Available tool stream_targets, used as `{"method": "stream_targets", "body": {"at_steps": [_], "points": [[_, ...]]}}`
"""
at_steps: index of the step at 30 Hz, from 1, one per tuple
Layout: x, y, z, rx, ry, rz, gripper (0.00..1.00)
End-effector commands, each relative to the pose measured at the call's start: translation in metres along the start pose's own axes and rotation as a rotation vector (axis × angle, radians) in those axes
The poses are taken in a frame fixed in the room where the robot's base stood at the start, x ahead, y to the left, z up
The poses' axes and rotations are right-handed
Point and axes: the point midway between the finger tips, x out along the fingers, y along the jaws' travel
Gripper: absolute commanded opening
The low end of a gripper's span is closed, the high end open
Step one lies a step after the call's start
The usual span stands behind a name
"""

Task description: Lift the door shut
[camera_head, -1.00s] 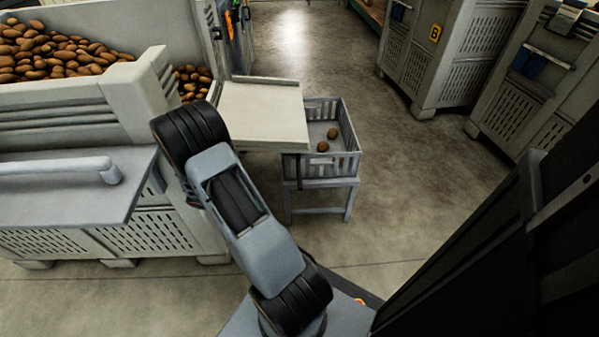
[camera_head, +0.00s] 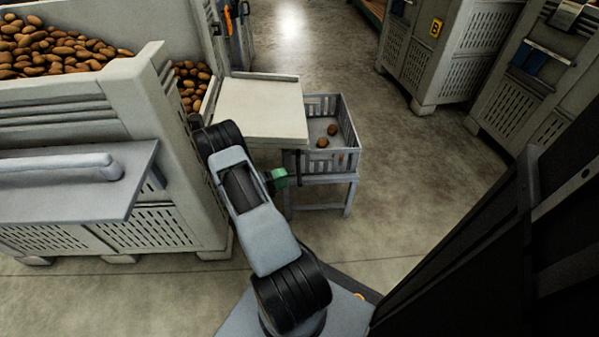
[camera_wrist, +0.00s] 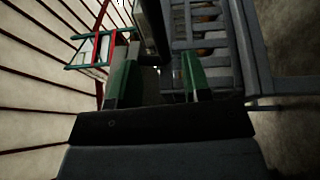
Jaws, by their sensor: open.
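The door is a pale flat flap (camera_head: 262,108) that lies lowered, about level, out from the side of the big potato bin (camera_head: 185,160). Its right end reaches over the edge of a small slatted crate. My gripper (camera_head: 278,180) shows as a green fingertip below the door's near edge, beside the crate; the rest of it is hidden by my arm. In the wrist view my gripper (camera_wrist: 156,80) has its two green fingers apart, with nothing clearly held between them. I cannot tell whether it touches the door.
The small grey crate (camera_head: 349,140) stands on a low stand (camera_head: 322,181) with a few potatoes inside; its slats also show in the wrist view (camera_wrist: 225,60). A grey shelf (camera_head: 75,190) juts out at the left. Large bins (camera_head: 470,75) stand at the back right. The middle floor is clear.

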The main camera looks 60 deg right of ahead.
Motion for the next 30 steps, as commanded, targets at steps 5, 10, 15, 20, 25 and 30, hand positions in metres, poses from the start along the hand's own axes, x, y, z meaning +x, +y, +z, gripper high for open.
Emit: {"method": "stream_targets", "body": {"at_steps": [5, 10, 15, 20, 25, 30], "points": [[0.032, -0.002, 0.001, -0.001, -0.004, -0.001, 0.44], [0.054, -0.002, 0.001, -0.001, -0.003, -0.002, 0.44], [0.067, -0.001, 0.001, -0.002, -0.002, -0.001, 0.44], [0.071, 0.0, 0.001, -0.003, -0.001, -0.001, 0.44], [0.071, 0.0, 0.001, -0.003, -0.001, -0.001, 0.44], [0.071, 0.0, 0.001, -0.003, -0.001, -0.001, 0.35]]}}
